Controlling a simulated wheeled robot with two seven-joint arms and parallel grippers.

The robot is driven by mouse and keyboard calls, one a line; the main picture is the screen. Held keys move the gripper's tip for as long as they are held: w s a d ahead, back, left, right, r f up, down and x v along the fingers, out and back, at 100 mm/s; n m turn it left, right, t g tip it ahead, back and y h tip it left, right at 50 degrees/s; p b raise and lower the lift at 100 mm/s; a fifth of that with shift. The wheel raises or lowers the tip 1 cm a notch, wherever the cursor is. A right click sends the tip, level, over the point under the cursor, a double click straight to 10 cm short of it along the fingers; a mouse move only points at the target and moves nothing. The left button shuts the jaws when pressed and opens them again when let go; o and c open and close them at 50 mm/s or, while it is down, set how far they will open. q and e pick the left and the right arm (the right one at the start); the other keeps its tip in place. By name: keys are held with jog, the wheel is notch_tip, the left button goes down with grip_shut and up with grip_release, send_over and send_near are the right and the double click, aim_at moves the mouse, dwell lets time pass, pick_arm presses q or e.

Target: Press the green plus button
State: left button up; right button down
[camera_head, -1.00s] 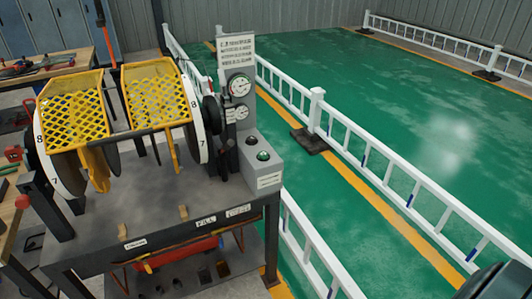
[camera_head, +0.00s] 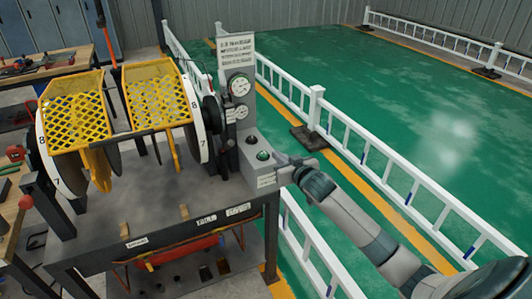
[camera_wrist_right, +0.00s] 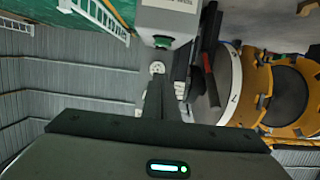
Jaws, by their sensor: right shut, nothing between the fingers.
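The green button (camera_head: 263,155) sits on top of the grey control box (camera_head: 268,180), beside a darker button (camera_head: 251,140). Any plus mark is too small to read. My right gripper (camera_head: 279,158) is just right of the box, level with its top, with its fingers pointing left toward the green button. In the right wrist view its fingers (camera_wrist_right: 157,82) are shut and empty, and a green-topped button (camera_wrist_right: 163,42) shows beyond their tips. A small gap seems to lie between tips and button. My left gripper is not in view.
The box stands on a grey workbench (camera_head: 150,215) beside a machine with yellow mesh guards (camera_head: 75,110) and dial gauges (camera_head: 239,86). A white railing (camera_head: 400,175) runs behind my right arm. Open green floor (camera_head: 400,90) lies beyond it.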

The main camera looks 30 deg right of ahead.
jog(key=shift+r, duration=0.7)
jog(key=shift+w, duration=0.2)
jog(key=p, duration=0.3)
send_over(266, 161)
jog(key=shift+s+f, duration=0.2)
jog(key=shift+f, duration=0.35)
jog(key=shift+s+f, duration=0.15)
jog(key=shift+f, duration=0.4)
jog(key=f, duration=0.2)
jog(key=shift+w+f+p, duration=0.35)
jog(key=shift+f+p, duration=0.05)
jog(key=shift+f, duration=0.75)
